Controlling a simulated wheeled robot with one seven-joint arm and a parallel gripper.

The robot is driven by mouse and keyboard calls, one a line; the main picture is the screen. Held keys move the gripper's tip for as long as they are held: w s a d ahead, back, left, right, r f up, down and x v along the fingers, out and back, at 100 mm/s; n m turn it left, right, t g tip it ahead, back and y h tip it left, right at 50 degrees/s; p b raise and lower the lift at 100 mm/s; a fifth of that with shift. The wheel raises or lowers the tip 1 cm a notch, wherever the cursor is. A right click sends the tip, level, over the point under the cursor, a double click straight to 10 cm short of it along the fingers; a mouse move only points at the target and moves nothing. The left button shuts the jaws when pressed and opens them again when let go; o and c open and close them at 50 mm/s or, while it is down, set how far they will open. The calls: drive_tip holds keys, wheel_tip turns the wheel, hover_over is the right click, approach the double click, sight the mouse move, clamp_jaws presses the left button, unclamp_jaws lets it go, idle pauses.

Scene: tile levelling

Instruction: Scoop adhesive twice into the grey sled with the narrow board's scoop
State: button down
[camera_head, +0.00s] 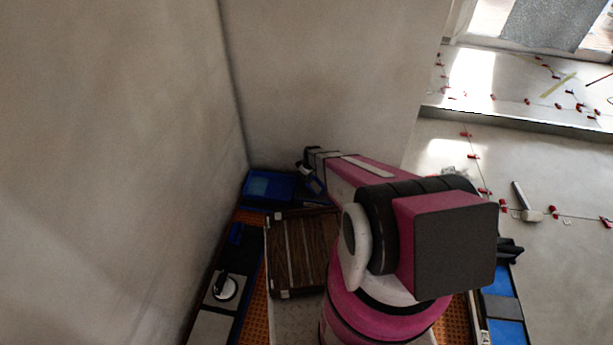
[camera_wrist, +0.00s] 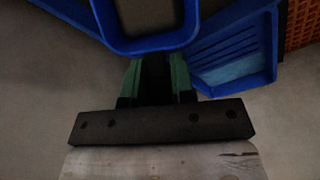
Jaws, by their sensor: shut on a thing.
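My gripper (camera_wrist: 157,82), with green fingers, is shut on a dark tool that I take to be the narrow board. Its dark crossbar (camera_wrist: 160,122) with screw heads and a pale, worn plate (camera_wrist: 165,162) below it fill the lower wrist view. In the head view my gripper (camera_head: 313,180) hangs low beside the wall corner, near a blue tray (camera_head: 268,187). The blue tray also shows in the wrist view (camera_wrist: 232,62), right of the tool, with a ribbed part inside. I cannot make out adhesive, and I cannot identify the grey sled.
A brown striped board (camera_head: 298,252) lies in front of the blue tray, over orange perforated matting (camera_head: 254,312). A suction-cup handle (camera_head: 225,288) sits at the left. Walls stand close behind and left. A mallet (camera_head: 527,204) and red clips lie on the floor at right.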

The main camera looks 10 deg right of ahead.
drive_tip(key=shift+r, duration=0.1)
idle(0.3)
drive_tip(key=shift+w+a+v, duration=0.15)
drive_tip(key=shift+v, duration=0.95)
drive_tip(key=shift+w+a+v, duration=0.15)
drive_tip(key=shift+w+v, duration=0.05)
drive_tip(key=shift+v, duration=0.9)
drive_tip(key=shift+w+a+v, duration=0.15)
drive_tip(key=shift+v, duration=1)
drive_tip(key=shift+w+a+r+g+h, duration=0.1)
drive_tip(key=shift+w+r+g+h, duration=0.1)
drive_tip(key=shift+r+g+h, duration=0.4)
drive_tip(key=g+h, duration=0.2)
drive_tip(key=shift+r+g, duration=0.25)
drive_tip(key=shift+g, duration=0.05)
drive_tip(key=shift+s+r+g+h, duration=0.1)
drive_tip(key=shift+r+g+h, duration=0.15)
drive_tip(key=shift+g+h, duration=0.2)
drive_tip(key=shift+s, duration=0.1)
drive_tip(key=shift+r, duration=0.15)
